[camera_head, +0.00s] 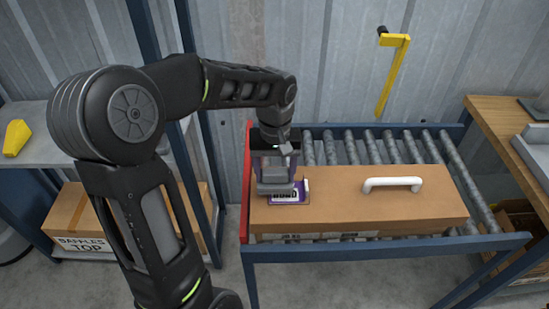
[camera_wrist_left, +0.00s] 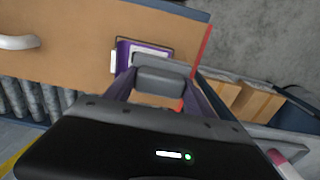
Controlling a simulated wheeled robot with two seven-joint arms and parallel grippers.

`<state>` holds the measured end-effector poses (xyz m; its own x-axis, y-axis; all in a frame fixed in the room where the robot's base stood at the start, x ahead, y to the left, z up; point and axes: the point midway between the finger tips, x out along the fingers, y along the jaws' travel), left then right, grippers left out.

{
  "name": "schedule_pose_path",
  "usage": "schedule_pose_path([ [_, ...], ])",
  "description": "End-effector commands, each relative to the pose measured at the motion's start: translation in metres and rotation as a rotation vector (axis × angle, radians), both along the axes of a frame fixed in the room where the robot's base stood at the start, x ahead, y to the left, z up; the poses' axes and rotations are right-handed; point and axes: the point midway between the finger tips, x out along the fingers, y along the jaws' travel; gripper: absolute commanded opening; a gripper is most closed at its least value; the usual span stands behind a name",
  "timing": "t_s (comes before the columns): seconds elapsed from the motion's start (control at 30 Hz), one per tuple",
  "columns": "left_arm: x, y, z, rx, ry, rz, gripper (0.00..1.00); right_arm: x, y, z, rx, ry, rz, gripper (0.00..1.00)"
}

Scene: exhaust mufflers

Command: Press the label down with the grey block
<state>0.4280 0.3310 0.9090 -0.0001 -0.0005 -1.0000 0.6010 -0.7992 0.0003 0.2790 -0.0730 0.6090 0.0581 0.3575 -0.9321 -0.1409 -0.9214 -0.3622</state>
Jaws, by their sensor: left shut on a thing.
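A purple and white label (camera_head: 290,196) lies on the left end of the top of a long brown carton (camera_head: 345,205). My left gripper (camera_head: 275,178) points down over that end, shut on the grey block (camera_head: 275,188). The block covers part of the label in the head view; whether it touches the label is hard to tell. In the left wrist view the grey block (camera_wrist_left: 162,78) sits between the fingers, with the label (camera_wrist_left: 140,50) showing just behind it on the carton (camera_wrist_left: 85,40). My right gripper is not in view.
The carton has a white handle (camera_head: 392,184) and lies on a roller conveyor (camera_head: 350,148) with a blue frame and a red end plate (camera_head: 246,180). A yellow crank (camera_head: 392,75) is behind. A shelf with a box (camera_head: 80,218) stands left, a wooden bench (camera_head: 500,125) right.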

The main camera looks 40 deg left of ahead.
Motion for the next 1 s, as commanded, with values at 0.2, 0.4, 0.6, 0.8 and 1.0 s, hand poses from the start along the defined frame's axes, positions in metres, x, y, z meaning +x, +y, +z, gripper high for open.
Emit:
schedule_pose_path([
  [0.2, -0.001, -0.002, -0.016, 0.001, -0.001, 0.001, 0.19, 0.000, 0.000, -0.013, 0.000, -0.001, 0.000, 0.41],
  [0.4, -0.003, -0.006, -0.027, 0.000, 0.002, 0.004, 0.19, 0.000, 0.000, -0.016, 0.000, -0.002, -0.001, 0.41],
  [0.6, -0.004, -0.009, -0.021, 0.000, 0.001, 0.005, 0.19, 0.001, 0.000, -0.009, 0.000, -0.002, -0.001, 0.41],
  [0.8, -0.003, -0.006, 0.002, 0.000, 0.000, 0.005, 0.19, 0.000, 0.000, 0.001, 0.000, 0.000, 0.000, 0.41],
  [1.0, -0.001, -0.004, 0.014, 0.000, 0.000, 0.003, 0.19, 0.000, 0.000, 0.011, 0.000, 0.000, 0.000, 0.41],
])
